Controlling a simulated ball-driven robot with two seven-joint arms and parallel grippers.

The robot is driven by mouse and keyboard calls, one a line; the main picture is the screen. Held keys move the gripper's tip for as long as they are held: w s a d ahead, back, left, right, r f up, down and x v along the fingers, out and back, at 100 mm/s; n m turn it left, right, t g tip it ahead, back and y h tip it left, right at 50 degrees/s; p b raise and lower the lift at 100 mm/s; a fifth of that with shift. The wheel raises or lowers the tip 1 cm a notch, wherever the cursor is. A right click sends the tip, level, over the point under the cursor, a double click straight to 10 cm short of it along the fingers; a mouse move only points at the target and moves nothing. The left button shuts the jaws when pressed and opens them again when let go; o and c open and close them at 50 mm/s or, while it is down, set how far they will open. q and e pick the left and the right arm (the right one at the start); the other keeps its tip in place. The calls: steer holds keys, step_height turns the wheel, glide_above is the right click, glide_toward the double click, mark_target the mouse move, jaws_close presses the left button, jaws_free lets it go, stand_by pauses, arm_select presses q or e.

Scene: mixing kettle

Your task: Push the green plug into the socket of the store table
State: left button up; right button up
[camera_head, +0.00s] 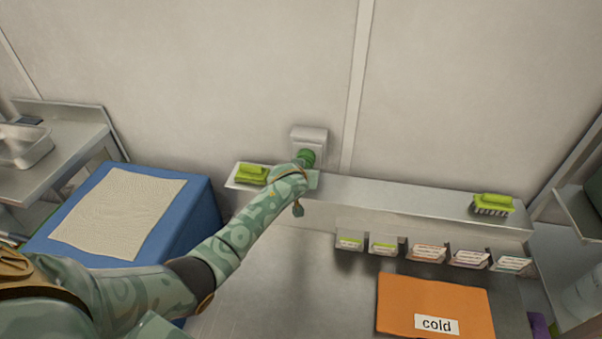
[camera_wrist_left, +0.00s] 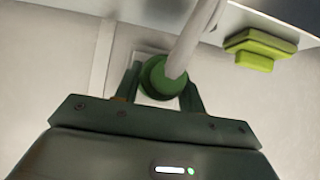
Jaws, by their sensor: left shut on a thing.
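The green plug (camera_wrist_left: 160,78) is round with a pale cable running from it in the left wrist view. My left gripper (camera_wrist_left: 163,82) is shut on it, one finger on each side. In the head view the green plug (camera_head: 306,157) shows at the end of my left arm, in front of the pale socket box (camera_head: 309,138) on the wall. In the left wrist view part of the socket plate (camera_wrist_left: 150,54) shows behind the plug. I cannot tell how deep the plug sits, as the contact is hidden. My right gripper is not in view.
A steel shelf (camera_head: 400,199) runs below the socket, with a green sponge (camera_head: 251,174) near the plug and a green brush (camera_head: 492,204) at right. Below are several labelled holders (camera_head: 429,253) and an orange board (camera_head: 434,298) marked "cold". A blue box (camera_head: 175,222) with a cloth stands left.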

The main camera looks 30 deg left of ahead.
arm_select(q)
steer(key=shift+w+r, duration=0.15)
steer(key=shift+w, duration=0.1)
steer(key=o, duration=0.9)
steer(key=shift+o, duration=0.9)
steer(key=shift+w, duration=0.1)
steer(key=o, duration=0.5)
steer(key=p+v, duration=0.2)
steer(key=p, duration=0.1)
steer(key=p+v, duration=0.5)
steer(key=shift+p, duration=0.35)
